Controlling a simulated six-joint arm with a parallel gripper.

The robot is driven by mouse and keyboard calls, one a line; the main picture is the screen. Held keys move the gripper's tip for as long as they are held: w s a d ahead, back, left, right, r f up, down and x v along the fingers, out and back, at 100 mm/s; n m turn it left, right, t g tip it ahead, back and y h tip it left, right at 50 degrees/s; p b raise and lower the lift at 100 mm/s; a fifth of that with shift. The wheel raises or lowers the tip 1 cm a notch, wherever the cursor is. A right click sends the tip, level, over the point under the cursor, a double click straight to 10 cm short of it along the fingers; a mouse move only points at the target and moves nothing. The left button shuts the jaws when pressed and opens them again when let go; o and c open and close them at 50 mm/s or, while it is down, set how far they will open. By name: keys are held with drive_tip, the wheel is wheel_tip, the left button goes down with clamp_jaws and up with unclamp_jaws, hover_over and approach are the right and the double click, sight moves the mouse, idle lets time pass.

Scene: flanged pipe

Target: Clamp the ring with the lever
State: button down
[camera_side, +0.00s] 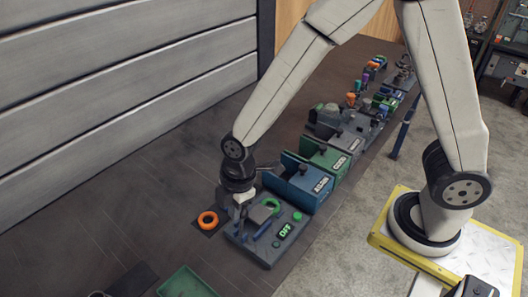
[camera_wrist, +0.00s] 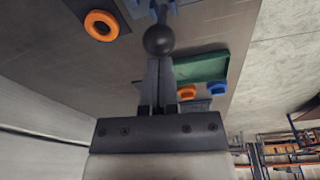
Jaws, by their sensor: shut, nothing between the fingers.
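My gripper (camera_side: 241,210) points down over the left part of a grey fixture plate (camera_side: 266,252). In the wrist view its fingers (camera_wrist: 160,64) are shut with nothing between them. A black ball knob (camera_wrist: 160,41), apparently the lever's end, is right at the fingertips; I cannot tell if they touch. The rest of the lever is mostly hidden. A green ring (camera_side: 271,204) is on the fixture, right of my gripper. An orange ring (camera_side: 201,217) lies flat left of the fixture, and it also shows in the wrist view (camera_wrist: 89,22).
The fixture has a green lit OFF display (camera_side: 285,231) and a green button (camera_side: 297,216). A blue box unit (camera_side: 308,190) and a green box unit (camera_side: 325,158) stand close behind it. A green tray (camera_side: 178,283) lies in front. The table at left is clear.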

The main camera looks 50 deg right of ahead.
drive_tip(key=shift+d, duration=1.1)
drive_tip(key=shift+s+d+f, duration=0.15)
drive_tip(key=shift+d+f, duration=0.2)
drive_tip(key=shift+d, duration=0.45)
drive_tip(key=shift+w+a+r, duration=0.2)
drive_tip(key=shift+a+r, duration=0.25)
drive_tip(key=shift+a, duration=0.15)
drive_tip(key=w+a+r, duration=0.1)
drive_tip(key=a+r, duration=0.1)
drive_tip(key=a, duration=0.1)
drive_tip(key=d+r, duration=0.5)
drive_tip(key=d, duration=0.3)
drive_tip(key=shift+s+d+r, duration=0.15)
drive_tip(key=shift+d+r, duration=0.05)
drive_tip(key=shift+r, duration=0.15)
